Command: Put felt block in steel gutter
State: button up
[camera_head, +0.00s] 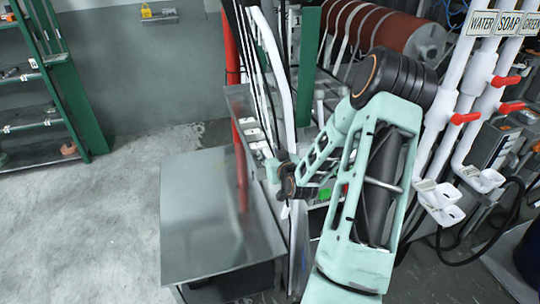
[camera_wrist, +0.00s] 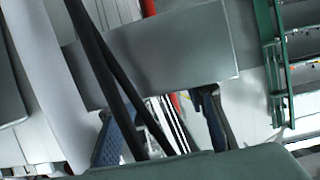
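I cannot make out a felt block for certain in either view. A grey steel channel-like strip (camera_head: 236,104) with small white pieces along it stands behind the steel table in the head view; it may be the gutter, but I cannot tell. My gripper (camera_head: 284,208) hangs by the table's right edge, partly hidden by my own arm. In the wrist view, its two dark bluish fingers (camera_wrist: 160,104) are spread apart, with only background visible between them. Dark cables or hoses cross the left finger's side of the wrist view.
A steel-topped table (camera_head: 205,225) stands left of my arm. A red pipe (camera_head: 240,165), white upright pipes with red valves (camera_head: 465,118) and a reddish roller (camera_head: 390,28) crowd the area. A green shelf (camera_head: 45,75) stands far left. The floor left of the table is clear.

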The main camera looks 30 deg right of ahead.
jog(key=shift+r, duration=0.15)
jog(key=shift+r+p, duration=0.2)
jog(key=shift+p, duration=0.2)
jog(key=b+v, duration=0.1)
jog(key=v, duration=1.1)
jog(key=shift+f+b, duration=0.1)
jog(key=shift+b, duration=0.2)
